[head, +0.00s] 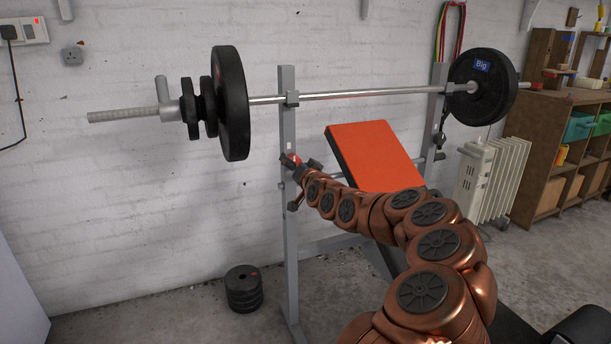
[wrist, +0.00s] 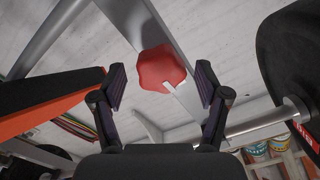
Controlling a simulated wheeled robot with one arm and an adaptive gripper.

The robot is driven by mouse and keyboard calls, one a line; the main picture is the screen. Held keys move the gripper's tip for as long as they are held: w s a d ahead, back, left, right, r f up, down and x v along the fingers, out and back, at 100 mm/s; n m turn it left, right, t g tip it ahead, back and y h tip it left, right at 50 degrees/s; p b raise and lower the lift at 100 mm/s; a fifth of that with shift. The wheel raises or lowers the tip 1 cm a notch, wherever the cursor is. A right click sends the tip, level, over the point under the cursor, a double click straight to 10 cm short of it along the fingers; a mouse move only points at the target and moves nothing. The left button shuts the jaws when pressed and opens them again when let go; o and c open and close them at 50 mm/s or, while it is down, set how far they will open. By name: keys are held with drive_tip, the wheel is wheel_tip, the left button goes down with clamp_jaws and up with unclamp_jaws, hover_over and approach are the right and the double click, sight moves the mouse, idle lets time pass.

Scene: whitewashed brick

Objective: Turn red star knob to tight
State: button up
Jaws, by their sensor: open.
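The red star knob (wrist: 160,66) sits on a grey metal post (wrist: 192,98) in the wrist view. A small white mark lies at its lower edge. My gripper (wrist: 159,84) is open, with one dark finger on each side of the knob. In the picture gaps show between the fingers and the knob; whether either one touches it I cannot tell. In the head view my gripper (head: 302,177) is at the rack's near upright (head: 287,115), and only a bit of red of the knob (head: 290,158) shows; the rest is hidden.
A barbell (head: 370,94) with black plates (head: 232,103) rests across the rack above my arm. An orange bench pad (head: 372,157) is just right of my gripper. Stacked plates (head: 243,288) stand on the floor. A white radiator (head: 492,180) and shelves (head: 548,130) are at the right.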

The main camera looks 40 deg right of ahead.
drive_tip(key=v, duration=1)
drive_tip(key=shift+s, duration=0.2)
drive_tip(key=shift+a, duration=0.15)
idle(0.5)
drive_tip(key=s+a+r+n+g+y+p, duration=0.25)
drive_tip(key=a+p, duration=0.25)
drive_tip(key=a, duration=0.4)
drive_tip(key=s+a+r+n+g+y+p, duration=0.25)
drive_tip(key=a+p, duration=0.25)
drive_tip(key=a, duration=0.4)
drive_tip(key=s+a+r+n+g+y+p, duration=0.1)
drive_tip(key=s+a+n+g+y+p, duration=0.15)
drive_tip(key=a+p, duration=0.5)
drive_tip(key=s+a+r+g+h+p, duration=0.1)
drive_tip(key=s+r+g+p, duration=0.3)
drive_tip(key=s, duration=0.7)
drive_tip(key=s+a+r+n+g+h+p, duration=0.1)
drive_tip(key=s+a+r+g+p, duration=0.2)
drive_tip(key=s, duration=0.8)
drive_tip(key=s+a+r+g+h+p, duration=0.1)
drive_tip(key=s+r+g+p, duration=0.3)
drive_tip(key=s+p, duration=0.5)
wheel_tip(320, 180, up, 2)
drive_tip(key=shift+s+a+r+n+g, duration=0.2)
drive_tip(key=shift+s+a+n+g, duration=0.25)
drive_tip(key=shift+s, duration=0.75)
